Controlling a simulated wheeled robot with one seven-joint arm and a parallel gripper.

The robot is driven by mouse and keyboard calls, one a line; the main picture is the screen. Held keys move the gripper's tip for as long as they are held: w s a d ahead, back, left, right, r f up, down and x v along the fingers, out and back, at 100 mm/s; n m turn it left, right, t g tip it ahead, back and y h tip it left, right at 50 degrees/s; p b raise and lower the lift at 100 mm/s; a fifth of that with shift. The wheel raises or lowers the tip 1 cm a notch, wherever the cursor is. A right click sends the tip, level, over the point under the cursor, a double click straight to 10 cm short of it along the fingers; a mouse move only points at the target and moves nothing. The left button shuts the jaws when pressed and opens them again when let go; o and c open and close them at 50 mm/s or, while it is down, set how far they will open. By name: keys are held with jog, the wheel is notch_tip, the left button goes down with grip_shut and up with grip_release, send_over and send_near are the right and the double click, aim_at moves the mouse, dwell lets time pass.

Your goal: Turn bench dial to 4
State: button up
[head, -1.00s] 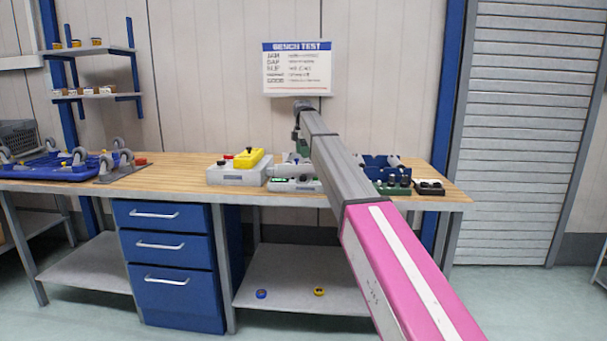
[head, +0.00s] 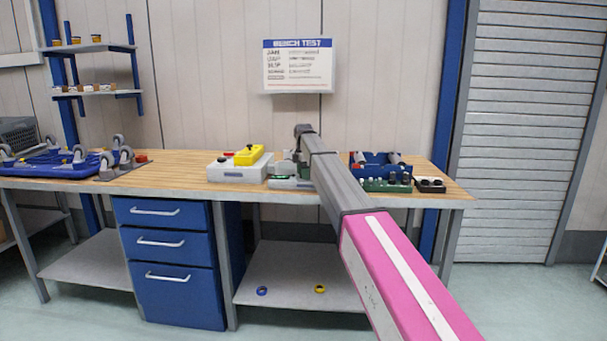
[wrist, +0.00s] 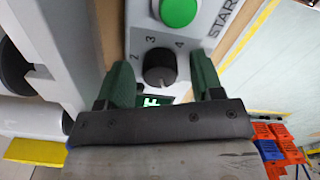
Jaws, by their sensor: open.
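In the wrist view the bench dial (wrist: 160,68) is a round black knob on a light grey panel, with the numbers 2, 3 and 4 around it. I cannot tell for sure which number its pointer faces. My gripper (wrist: 161,63) is open, its two green fingers on either side of the dial with a gap visible at each side. A lit green display (wrist: 157,101) shows partly between the fingers, its reading cut off by the gripper. In the head view the grey panel box (head: 288,184) is mostly hidden by my arm.
A green button (wrist: 179,10) marked START lies beyond the dial. On the workbench (head: 165,180), a grey box with a yellow top (head: 249,155) stands left of the panel box. A blue bin (head: 372,160) and a green block (head: 386,186) stand to the right.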

jog(key=c, duration=0.9)
